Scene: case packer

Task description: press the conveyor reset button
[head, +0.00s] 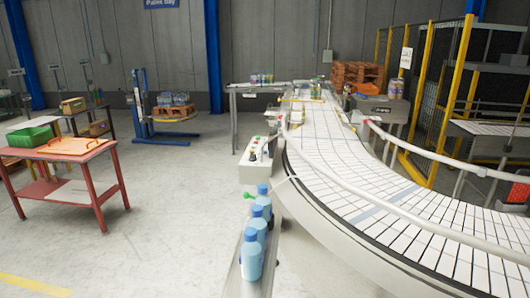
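A white control box (257,166) stands beside the left edge of the curved white conveyor (350,165). Its sloped top carries several small controls (257,148), with red, green and dark spots among them. They are too small to tell which one is the reset button. A small green knob-like part (248,195) shows just below the box, left of the bottles. My gripper is not in view.
Several blue bottles (251,255) stand in a row on a narrow metal rail (235,280) below the control box. A red table (75,170) with a green bin stands at left. Open floor lies between it and the rail. Yellow-framed fencing (456,90) stands at right.

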